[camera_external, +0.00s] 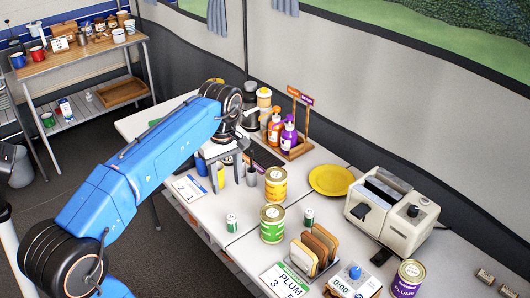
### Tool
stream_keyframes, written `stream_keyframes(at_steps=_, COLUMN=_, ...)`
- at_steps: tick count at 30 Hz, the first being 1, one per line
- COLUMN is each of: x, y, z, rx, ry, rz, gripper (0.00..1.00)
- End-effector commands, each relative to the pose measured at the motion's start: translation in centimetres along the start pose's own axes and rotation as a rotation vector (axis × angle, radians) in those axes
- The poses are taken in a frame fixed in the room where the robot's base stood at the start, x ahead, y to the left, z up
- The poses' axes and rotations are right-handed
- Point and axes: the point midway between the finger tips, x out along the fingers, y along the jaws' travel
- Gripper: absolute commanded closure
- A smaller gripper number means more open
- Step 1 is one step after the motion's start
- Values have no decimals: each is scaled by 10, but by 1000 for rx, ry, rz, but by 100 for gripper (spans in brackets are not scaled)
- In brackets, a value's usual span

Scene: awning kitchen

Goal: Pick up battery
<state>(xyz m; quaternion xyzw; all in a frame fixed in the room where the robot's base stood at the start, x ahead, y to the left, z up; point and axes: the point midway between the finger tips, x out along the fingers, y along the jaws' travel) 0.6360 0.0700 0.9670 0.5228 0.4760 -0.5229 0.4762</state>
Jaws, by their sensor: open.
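My blue arm reaches in from the lower left. My gripper (227,176) points down over the table, to the left of and behind the nearer battery. Its fingers are spread, and I see no battery between them. The arm's wrist hides part of the table behind it.
A green-labelled can (272,224), a yellow can (276,184), a bread rack (318,250) and a toaster (390,212) crowd the right side. A yellow plate (331,180) and sauce bottles (288,138) stand behind. Bare table lies around the nearer battery.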

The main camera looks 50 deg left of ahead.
Motion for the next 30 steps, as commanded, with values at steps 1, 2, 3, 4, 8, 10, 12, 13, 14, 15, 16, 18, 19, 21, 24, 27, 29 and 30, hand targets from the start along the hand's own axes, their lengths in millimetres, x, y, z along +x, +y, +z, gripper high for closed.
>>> stream_keyframes(at_steps=1, x=7, y=-1, z=0, rx=0, ry=-1, rz=-3, gripper=53)
stream_keyframes(at_steps=2, x=12, y=-1, z=0, rx=1, ry=-1, rz=-2, gripper=53)
stream_keyframes(at_steps=3, x=19, y=-1, z=1, rx=1, ry=-1, rz=-3, gripper=53)
stream_keyframes(at_steps=4, x=24, y=-1, z=1, rx=2, ry=-2, rz=-4, gripper=53)
stream_keyframes(at_steps=8, x=48, y=-1, z=1, rx=2, ry=-1, rz=-2, gripper=53)
stream_keyframes(at_steps=10, x=60, y=0, z=1, rx=3, ry=-1, rz=-2, gripper=53)
stream_keyframes(at_steps=12, x=72, y=-1, z=1, rx=3, ry=-1, rz=-2, gripper=53)
stream_keyframes(at_steps=13, x=78, y=0, z=1, rx=3, ry=-1, rz=-2, gripper=53)
stream_keyframes(at_steps=14, x=83, y=-1, z=1, rx=3, ry=-1, rz=-3, gripper=53)
stream_keyframes(at_steps=15, x=89, y=0, z=1, rx=4, ry=-1, rz=-2, gripper=53)
stream_keyframes(at_steps=16, x=94, y=-1, z=1, rx=4, ry=-1, rz=-1, gripper=53)
stream_keyframes(at_steps=18, x=103, y=0, z=1, rx=4, ry=-1, rz=-1, gripper=53)
stream_keyframes(at_steps=19, x=106, y=0, z=1, rx=4, ry=0, rz=0, gripper=53)
stream_keyframes(at_steps=21, x=111, y=0, z=1, rx=4, ry=0, rz=-1, gripper=53)
stream_keyframes(at_steps=24, x=116, y=0, z=1, rx=4, ry=0, rz=0, gripper=53)
stream_keyframes(at_steps=27, x=122, y=1, z=1, rx=4, ry=0, rz=0, gripper=53)
stream_keyframes(at_steps=29, x=130, y=1, z=1, rx=4, ry=-1, rz=-1, gripper=53)
stream_keyframes(at_steps=30, x=136, y=2, z=1, rx=4, ry=-1, rz=-1, gripper=53)
